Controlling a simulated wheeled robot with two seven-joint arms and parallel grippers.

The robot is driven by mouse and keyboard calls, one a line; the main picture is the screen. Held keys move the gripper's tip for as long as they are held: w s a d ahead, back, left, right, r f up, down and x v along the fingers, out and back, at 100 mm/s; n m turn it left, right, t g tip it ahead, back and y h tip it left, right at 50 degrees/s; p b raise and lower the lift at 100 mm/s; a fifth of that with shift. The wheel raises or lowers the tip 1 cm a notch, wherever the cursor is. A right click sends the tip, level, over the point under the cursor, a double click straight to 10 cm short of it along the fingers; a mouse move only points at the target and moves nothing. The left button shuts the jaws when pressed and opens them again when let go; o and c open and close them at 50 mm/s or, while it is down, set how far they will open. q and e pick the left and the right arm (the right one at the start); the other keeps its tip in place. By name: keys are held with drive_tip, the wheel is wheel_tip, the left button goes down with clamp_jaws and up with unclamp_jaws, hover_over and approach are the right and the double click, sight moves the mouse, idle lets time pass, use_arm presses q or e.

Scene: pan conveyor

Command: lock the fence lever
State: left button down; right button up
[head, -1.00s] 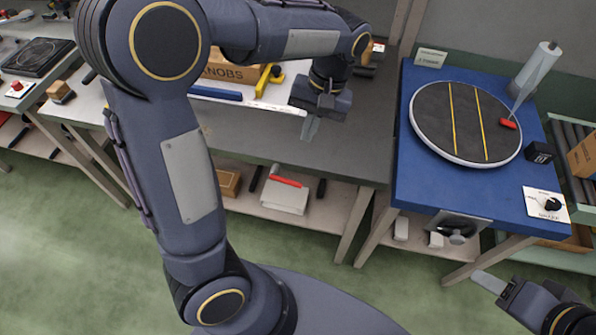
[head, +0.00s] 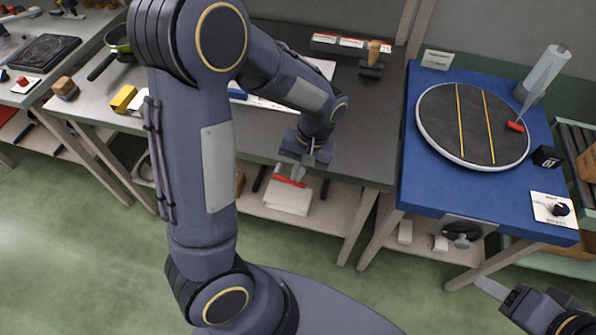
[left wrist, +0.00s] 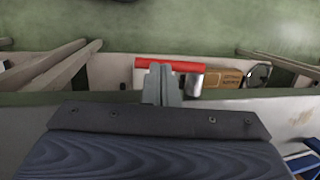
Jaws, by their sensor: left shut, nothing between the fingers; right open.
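The fence lever is not clearly visible; my left arm covers the middle of the grey bench. My left gripper (head: 293,173) is shut and empty at the bench's front edge, in front of the lower shelf. Its closed fingers (left wrist: 161,84) show in the left wrist view, overlapping a red bar (left wrist: 170,64). My right gripper (head: 492,290) is open at the lower right, partly seen.
A blue table (head: 425,100) with a round dark disc (head: 475,125) stands right. A white box (head: 288,198) with a red handle is on the lower shelf. A yellow block (head: 123,98) lies left.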

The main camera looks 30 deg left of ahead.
use_arm(q)
drive_tip(key=shift+f, duration=0.15)
drive_tip(key=shift+d+f+y, duration=0.25)
drive_tip(key=shift+f+y, duration=0.15)
drive_tip(key=shift+y, duration=0.3)
drive_tip(key=shift+f+y, duration=0.2)
drive_tip(key=shift+y, duration=0.2)
drive_tip(key=shift+d+f+g+y, duration=0.1)
drive_tip(key=shift+f+g+y, duration=0.15)
drive_tip(key=shift+g+y, duration=0.05)
drive_tip(key=shift+f+b, duration=0.3)
drive_tip(key=shift+b, duration=0.05)
drive_tip(key=shift+r, duration=0.1)
